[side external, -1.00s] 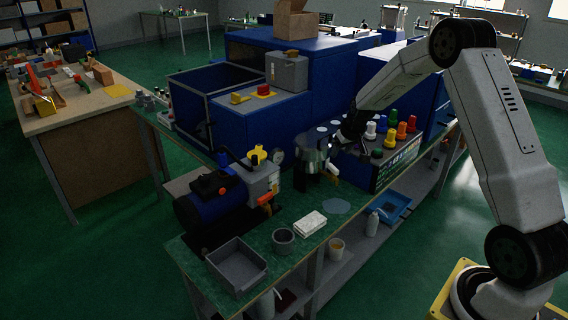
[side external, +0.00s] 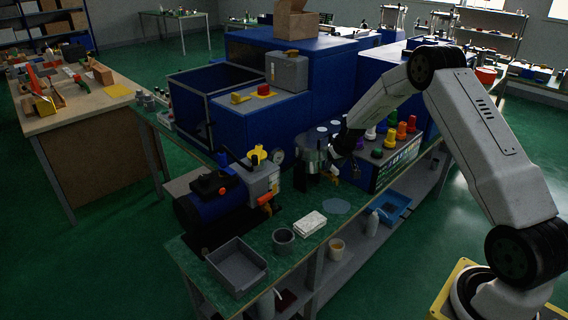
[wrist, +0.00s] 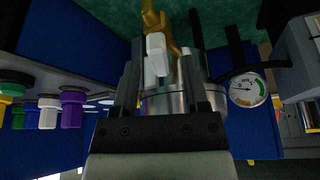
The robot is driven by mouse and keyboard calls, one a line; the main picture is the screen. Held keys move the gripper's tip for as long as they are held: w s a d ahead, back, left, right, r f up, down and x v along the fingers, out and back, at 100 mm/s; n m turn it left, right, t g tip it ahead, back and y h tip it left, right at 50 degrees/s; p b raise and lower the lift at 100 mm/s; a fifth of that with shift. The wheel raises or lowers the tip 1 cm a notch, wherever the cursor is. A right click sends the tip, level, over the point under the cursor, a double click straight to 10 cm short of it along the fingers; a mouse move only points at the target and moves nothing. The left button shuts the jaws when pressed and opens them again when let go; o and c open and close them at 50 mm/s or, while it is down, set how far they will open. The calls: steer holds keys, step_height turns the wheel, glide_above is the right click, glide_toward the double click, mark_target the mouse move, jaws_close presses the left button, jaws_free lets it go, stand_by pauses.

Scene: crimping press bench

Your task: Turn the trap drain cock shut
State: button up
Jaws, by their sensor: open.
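The trap is a metal cylinder (side external: 313,155) on the bench beside the blue press; its shiny body also shows in the wrist view (wrist: 185,100). Its drain cock has a brass body (wrist: 152,17) and a pale lever (wrist: 157,54). In the wrist view, the lever lies between the two dark fingers of my gripper (wrist: 161,62), with a visible gap on either side. The fingers are open. In the side view my gripper (side external: 345,168) is beside the right of the trap, and the cock is largely hidden there.
A dial gauge (wrist: 247,89) is close to the right finger in the wrist view. Coloured knobs (side external: 389,138) stand on the panel right of my gripper. Open bench surface lies around the block.

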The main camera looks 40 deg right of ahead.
steer(key=shift+w+f, duration=0.15)
steer(key=shift+f, duration=0.15)
jaws_close()
steer(key=shift+m+g+h, duration=0.3)
steer(key=shift+m, duration=0.6)
steer(key=shift+a+m+g+h, duration=0.1)
steer(key=shift+m+g+h, duration=0.25)
steer(key=shift+m, duration=0.95)
steer(key=shift+m+g+h, duration=0.35)
steer(key=shift+m, duration=0.95)
steer(key=m+g, duration=0.1)
steer(key=m, duration=0.2)
steer(key=m+g, duration=0.1)
steer(key=m, duration=0.3)
steer(key=shift+w+h, duration=0.15)
steer(key=shift+h, duration=0.25)
